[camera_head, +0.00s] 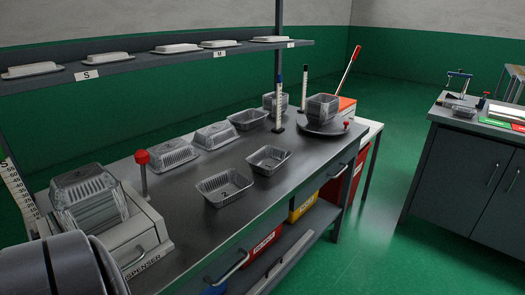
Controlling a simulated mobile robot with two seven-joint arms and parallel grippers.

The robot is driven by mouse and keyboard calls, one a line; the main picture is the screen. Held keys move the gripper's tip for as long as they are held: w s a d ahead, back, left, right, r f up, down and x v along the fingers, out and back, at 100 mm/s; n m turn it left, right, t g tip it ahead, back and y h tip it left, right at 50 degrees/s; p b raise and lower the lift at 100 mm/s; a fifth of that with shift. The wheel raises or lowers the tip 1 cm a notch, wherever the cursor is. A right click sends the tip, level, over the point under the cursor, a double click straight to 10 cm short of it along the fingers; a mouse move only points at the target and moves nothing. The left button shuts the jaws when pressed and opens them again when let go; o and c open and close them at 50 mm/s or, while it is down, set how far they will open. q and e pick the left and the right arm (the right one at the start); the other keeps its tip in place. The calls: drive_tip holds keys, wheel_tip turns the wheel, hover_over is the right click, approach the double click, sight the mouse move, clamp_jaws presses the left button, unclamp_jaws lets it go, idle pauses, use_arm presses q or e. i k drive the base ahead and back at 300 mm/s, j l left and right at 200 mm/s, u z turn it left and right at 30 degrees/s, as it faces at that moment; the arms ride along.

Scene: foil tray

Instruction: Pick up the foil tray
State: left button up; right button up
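Several foil trays are in the head view. One open foil tray (224,187) with a small mark inside sits near the front edge of the dark table. Another open tray (268,160) is to its right and farther back, and a third (248,119) is behind that. Two trays, one at left (167,155) and one beside it (215,135), appear upside down. A stack of trays (90,198) sits in the dispenser at left. Which tray the task means, I cannot tell. Neither of my grippers shows, and nothing is seen touching the trays.
The dark table (190,220) has free room around the front trays. A red-knobbed post (142,158) stands near the dispenser (145,235). A round plate (322,126) holds more trays at the far right. A shelf (130,62) with white lids hangs above. A second counter (470,125) is at right.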

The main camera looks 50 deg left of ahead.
sight(267, 162)
drive_tip(key=i+j, duration=0.1)
drive_tip(key=i, duration=1.25)
drive_tip(key=i+z, duration=0.1)
drive_tip(key=z, duration=0.35)
drive_tip(key=i+j+z, duration=0.1)
drive_tip(key=z, duration=0.35)
drive_tip(key=i+j+z, duration=0.1)
drive_tip(key=z, duration=0.3)
drive_tip(key=j+z, duration=0.15)
drive_tip(key=z, duration=0.75)
drive_tip(key=j+z, duration=0.15)
drive_tip(key=z, duration=0.7)
drive_tip(key=j+z, duration=0.1)
drive_tip(key=z, duration=0.35)
drive_tip(key=k+z, duration=0.1)
drive_tip(key=z, duration=0.35)
drive_tip(key=j+z, duration=0.1)
drive_tip(key=z, duration=0.35)
drive_tip(key=k+z, duration=0.1)
drive_tip(key=z, duration=0.75)
